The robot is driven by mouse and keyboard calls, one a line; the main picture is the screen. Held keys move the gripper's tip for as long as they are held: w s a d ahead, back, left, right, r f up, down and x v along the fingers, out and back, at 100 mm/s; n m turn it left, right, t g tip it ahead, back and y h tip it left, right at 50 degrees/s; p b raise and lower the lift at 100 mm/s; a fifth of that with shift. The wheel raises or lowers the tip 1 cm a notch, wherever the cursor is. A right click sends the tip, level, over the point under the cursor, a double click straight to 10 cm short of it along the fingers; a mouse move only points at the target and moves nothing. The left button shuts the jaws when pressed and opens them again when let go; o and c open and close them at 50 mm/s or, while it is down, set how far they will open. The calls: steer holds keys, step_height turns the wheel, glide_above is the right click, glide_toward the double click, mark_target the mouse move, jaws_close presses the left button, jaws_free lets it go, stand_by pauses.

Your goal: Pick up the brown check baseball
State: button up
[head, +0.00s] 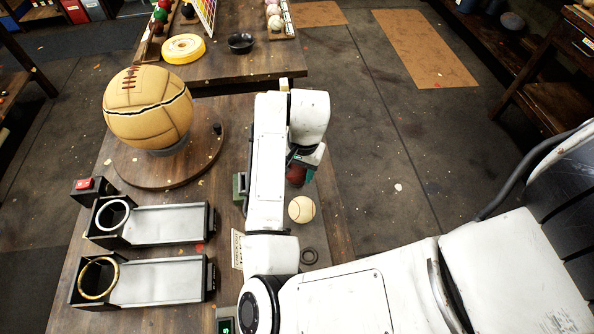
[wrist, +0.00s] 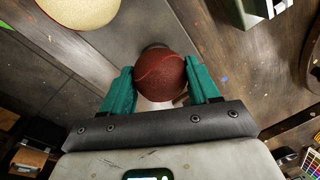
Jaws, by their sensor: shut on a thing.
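A brown-red ball with a curved seam (wrist: 159,78) sits between the teal fingers of my gripper (wrist: 160,88) in the wrist view. Both fingers press on its sides, and the gripper is shut on it. No check pattern can be made out on the part that shows. In the head view the ball (head: 296,175) is partly hidden by my gripper (head: 303,163), near the right side of the wooden table. I cannot tell for sure whether it is clear of the surface. A dark ring shows just behind it in the wrist view.
A cream ball (head: 301,209) lies close by; it also shows in the wrist view (wrist: 82,8). A large tan ball (head: 148,107) stands on a round wooden board (head: 170,172) at left. Two metal trays with rings (head: 165,223) (head: 160,282) lie front left. Floor at right is open.

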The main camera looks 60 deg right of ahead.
step_height(320, 180, up, 2)
steer(key=shift+r, duration=0.15)
steer(key=s+a+r, duration=0.2)
steer(key=s+r, duration=0.3)
steer(key=s, duration=0.1)
steer(key=s+a+r+p, duration=0.1)
steer(key=s+a+r, duration=0.1)
steer(key=s+r, duration=0.2)
steer(key=s, duration=0.3)
steer(key=shift+a+r, duration=0.4)
steer(key=shift+f, duration=0.1)
